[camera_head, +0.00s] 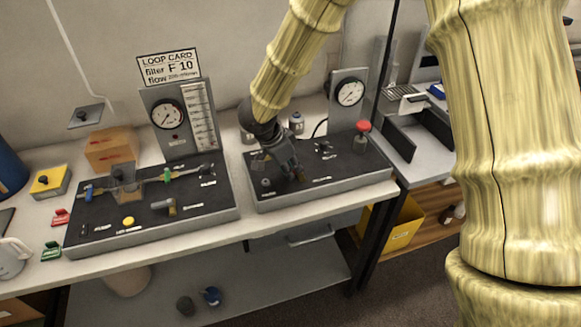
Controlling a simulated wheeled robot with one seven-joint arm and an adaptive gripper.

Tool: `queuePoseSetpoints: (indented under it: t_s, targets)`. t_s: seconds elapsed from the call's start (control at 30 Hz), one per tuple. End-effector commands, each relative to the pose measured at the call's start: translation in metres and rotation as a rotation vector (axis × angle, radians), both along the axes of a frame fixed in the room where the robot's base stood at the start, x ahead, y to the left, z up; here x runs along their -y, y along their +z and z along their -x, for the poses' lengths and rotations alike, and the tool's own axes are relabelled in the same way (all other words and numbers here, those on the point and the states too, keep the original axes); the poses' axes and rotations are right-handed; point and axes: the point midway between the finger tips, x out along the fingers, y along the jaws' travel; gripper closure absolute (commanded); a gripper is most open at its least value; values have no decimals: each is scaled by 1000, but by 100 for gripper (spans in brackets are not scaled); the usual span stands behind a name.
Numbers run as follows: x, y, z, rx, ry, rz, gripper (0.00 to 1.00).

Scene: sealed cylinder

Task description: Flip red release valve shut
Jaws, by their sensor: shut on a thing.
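My gripper (296,174) is dark and points down at the front half of the right-hand panel (375,183). Its fingers are closed low over the panel, on a small fitting that they hide. I cannot make out that fitting's shape or colour. A red-topped knob (362,126) stands upright on a grey post at the panel's back right, apart from my gripper. No other red valve handle is clearly visible on this panel. A round gauge (349,92) on a grey backplate stands behind it.
The left-hand panel (185,226) carries a gauge (167,115), a green-handled valve (166,175), a blue-handled valve (88,190) and a yellow button (128,221). A red tag (61,218) and a green tag (51,251) lie left. Metal cylinders (296,122) stand behind my gripper.

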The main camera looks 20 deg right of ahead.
Motion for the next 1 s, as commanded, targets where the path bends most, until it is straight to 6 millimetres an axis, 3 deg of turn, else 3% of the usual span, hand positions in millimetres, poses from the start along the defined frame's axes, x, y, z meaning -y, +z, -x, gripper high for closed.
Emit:
queuePoseSetpoints:
  t_s: [0.6, 1.0]
  targets:
    - [-2, 4, -9, 0, -248, -2, 100]
    - [-2, 1, -11, 3, -282, -1, 100]
